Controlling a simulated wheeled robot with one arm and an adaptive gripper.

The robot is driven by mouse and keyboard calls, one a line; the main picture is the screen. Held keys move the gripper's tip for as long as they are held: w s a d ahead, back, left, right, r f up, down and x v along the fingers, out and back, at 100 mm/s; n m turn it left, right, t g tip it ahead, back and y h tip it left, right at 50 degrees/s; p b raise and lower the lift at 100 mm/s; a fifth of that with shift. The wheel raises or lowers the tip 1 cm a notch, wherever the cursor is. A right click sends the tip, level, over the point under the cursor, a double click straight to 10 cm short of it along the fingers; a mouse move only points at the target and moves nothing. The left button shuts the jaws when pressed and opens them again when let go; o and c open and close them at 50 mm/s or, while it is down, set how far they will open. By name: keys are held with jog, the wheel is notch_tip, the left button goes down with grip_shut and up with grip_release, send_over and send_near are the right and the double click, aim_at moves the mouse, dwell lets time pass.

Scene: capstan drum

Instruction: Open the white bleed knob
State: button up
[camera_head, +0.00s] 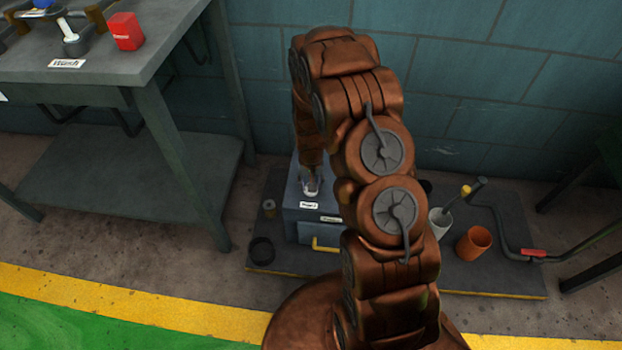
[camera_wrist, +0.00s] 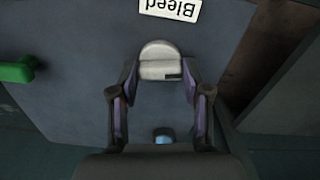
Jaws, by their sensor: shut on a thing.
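The white bleed knob (camera_wrist: 159,50) sits at the top middle of the wrist view, with a rounded top and a small dark mark on its near face. My gripper (camera_wrist: 160,78) has one finger on each side of it and is shut on it. The upside-down white "Bleed" label (camera_wrist: 170,9) is just beyond the knob on a dark panel. In the head view my gripper (camera_head: 311,186) points down at the top of a grey-blue box (camera_head: 303,227). The knob is mostly hidden there by the fingers.
A green part (camera_wrist: 17,70) stands out at the left of the wrist view. On the low dark platform (camera_head: 390,277) are a black cup (camera_head: 262,250), an orange cup (camera_head: 473,243) and a bent bar (camera_head: 510,240). A grey workbench (camera_head: 120,68) stands at the left.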

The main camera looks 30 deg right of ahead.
jog(key=shift+m+p, duration=0.6)
jog(key=shift+m, duration=0.5)
jog(key=o, duration=1.2)
jog(key=shift+c, duration=0.2)
jog(key=shift+r, duration=0.15)
notch_tip(320, 180, up, 12)
